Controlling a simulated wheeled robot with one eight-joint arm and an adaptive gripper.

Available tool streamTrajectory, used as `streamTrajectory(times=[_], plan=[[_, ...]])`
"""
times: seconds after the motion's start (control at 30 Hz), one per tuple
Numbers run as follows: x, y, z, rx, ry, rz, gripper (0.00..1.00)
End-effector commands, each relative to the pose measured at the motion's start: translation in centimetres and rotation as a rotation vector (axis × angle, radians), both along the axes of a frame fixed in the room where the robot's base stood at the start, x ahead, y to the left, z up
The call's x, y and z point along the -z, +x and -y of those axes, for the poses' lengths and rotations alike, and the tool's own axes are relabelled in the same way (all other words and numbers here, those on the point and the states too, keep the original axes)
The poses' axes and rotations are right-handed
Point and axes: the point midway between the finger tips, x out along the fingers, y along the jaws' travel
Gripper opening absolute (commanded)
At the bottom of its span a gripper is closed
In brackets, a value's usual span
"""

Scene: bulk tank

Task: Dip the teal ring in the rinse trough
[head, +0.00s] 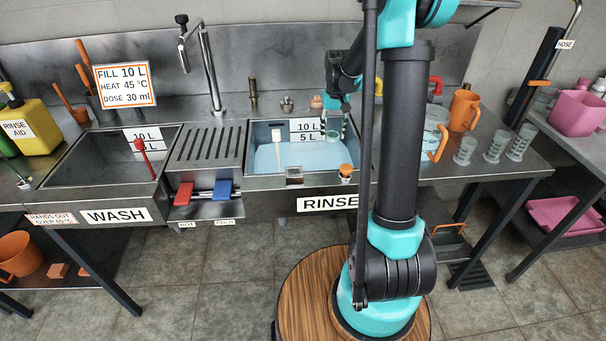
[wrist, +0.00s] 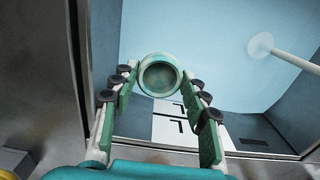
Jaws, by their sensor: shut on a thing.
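The rinse trough (head: 258,131) is the right basin of the sink unit, above the RINSE sign, and holds pale blue water (head: 282,156). My gripper (head: 333,118) is over its back right part, pointing down. In the wrist view my gripper (wrist: 160,80) has its two padded fingers on either side of the teal ring (wrist: 160,93), shut on it. The ring appears round, pale teal at the rim, with a darker brownish middle. The water lies behind it in that view; I cannot tell whether the ring touches it.
A white-headed stick (head: 276,136) stands in the trough; it also shows in the wrist view (wrist: 290,56). A 10 L / 5 L label (head: 307,130) is on the back wall. A tap (head: 211,70) stands left. A clear jug (head: 434,132) and several cups stand right.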

Motion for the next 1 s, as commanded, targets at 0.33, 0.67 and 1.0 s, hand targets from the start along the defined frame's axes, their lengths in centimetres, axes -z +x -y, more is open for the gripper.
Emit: streamTrajectory(times=[0.33,0.67,1.0], plan=[[0.0,-0.1,-0.1,-0.01,0.0,0.0,0.25],[-4.8,-3.8,-2.4,-0.012,-0.001,0.0,0.25],[-8.2,-7.2,-4.0,-0.012,-0.001,0.0,0.25]])
